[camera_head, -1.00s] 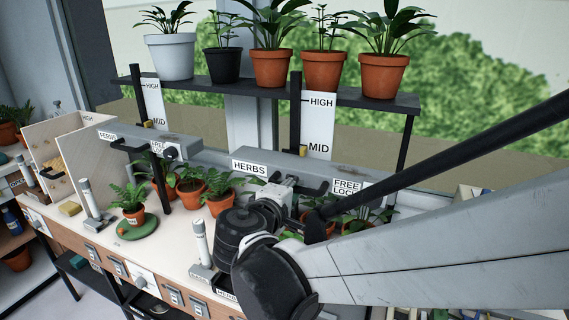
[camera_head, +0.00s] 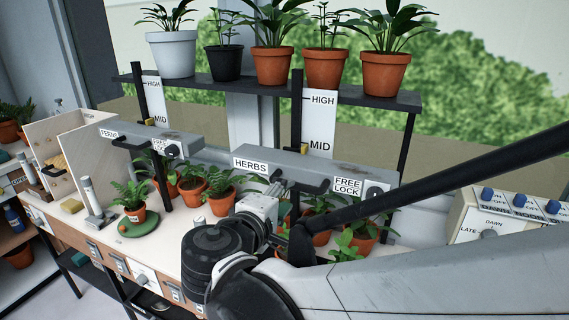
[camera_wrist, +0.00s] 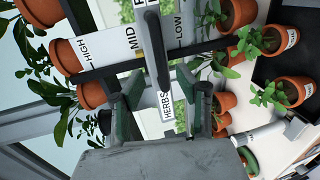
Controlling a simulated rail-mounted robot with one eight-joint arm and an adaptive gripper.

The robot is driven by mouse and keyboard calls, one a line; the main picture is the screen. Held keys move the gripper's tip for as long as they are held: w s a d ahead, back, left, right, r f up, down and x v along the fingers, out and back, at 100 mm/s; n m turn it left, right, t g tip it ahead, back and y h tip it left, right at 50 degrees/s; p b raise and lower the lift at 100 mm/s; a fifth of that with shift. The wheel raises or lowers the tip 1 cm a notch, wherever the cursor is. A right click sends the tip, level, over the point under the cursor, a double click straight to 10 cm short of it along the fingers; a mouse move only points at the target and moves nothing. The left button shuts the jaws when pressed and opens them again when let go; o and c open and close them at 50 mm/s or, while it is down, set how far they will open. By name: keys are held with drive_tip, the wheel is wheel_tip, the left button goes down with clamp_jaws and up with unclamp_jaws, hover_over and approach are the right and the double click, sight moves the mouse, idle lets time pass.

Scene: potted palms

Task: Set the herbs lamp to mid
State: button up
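The herbs lamp is a long grey bar (camera_head: 315,168) with a HERBS label (camera_head: 250,166), under the plant shelf. Its yellow pointer (camera_head: 304,149) is beside the MID mark of the white scale (camera_head: 320,122). A black handle (camera_head: 298,187) is on the bar's front, and a FREE/LOCK knob (camera_head: 375,190) is at its right end; I cannot tell its setting. My gripper (camera_head: 274,194) is in front of the bar, by the handle. In the wrist view my gripper (camera_wrist: 160,85) is open, with the dark handle (camera_wrist: 157,50) ahead between the fingers, apparently not held.
The ferns lamp (camera_head: 165,140) hangs to the left. Potted plants (camera_head: 220,200) stand under the lamps, and several pots line the shelf (camera_head: 235,83) above. A control panel (camera_head: 500,220) with blue knobs is at right.

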drive_tip(key=shift+v, duration=2.5)
drive_tip(key=s+d+f+m+g+y, duration=0.1)
drive_tip(key=d+f+m+g, duration=0.4)
drive_tip(key=d, duration=0.8)
drive_tip(key=s+d+f+m+g+y, duration=0.2)
drive_tip(key=s+d+f+m+y, duration=0.2)
drive_tip(key=s+d+m, duration=0.4)
drive_tip(key=shift+s+f+y, duration=0.2)
drive_tip(key=shift+s+y, duration=0.4)
drive_tip(key=shift+y, duration=0.1)
drive_tip(key=shift+d, duration=0.1)
